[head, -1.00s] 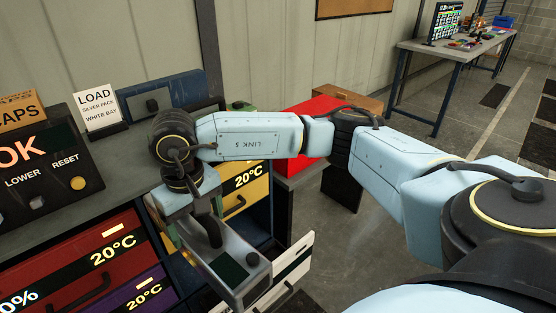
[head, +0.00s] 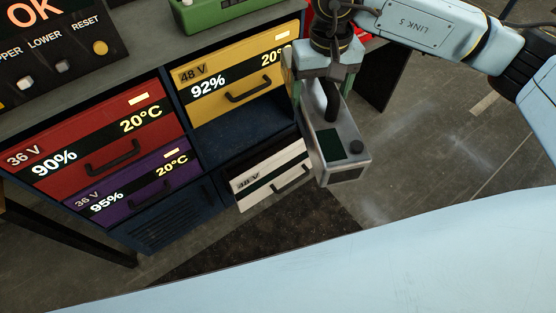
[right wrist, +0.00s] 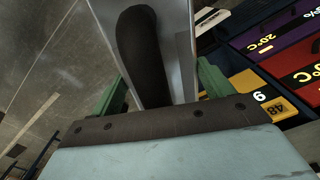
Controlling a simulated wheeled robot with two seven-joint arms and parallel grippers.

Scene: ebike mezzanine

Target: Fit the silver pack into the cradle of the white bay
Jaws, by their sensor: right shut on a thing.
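The silver pack (head: 347,125), a grey box with a dark handle and a dark green panel, hangs tilted from my right gripper (head: 322,86). The gripper is shut on it at the handle. In the right wrist view the handle (right wrist: 142,50) stands between the green fingers. The white bay (head: 268,174), marked 48 V, has a white front with a dark handle, low in the blue cabinet. The pack is just right of this front and partly in front of its right end. The cradle cannot be made out. My left gripper is out of view.
The yellow bay (head: 238,83) is above the white one. The red bay (head: 95,135) and purple bay (head: 130,180) are to the left. A green case (head: 220,12) stands on the bench top. A dark mat (head: 260,245) lies on the floor, which is open to the right.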

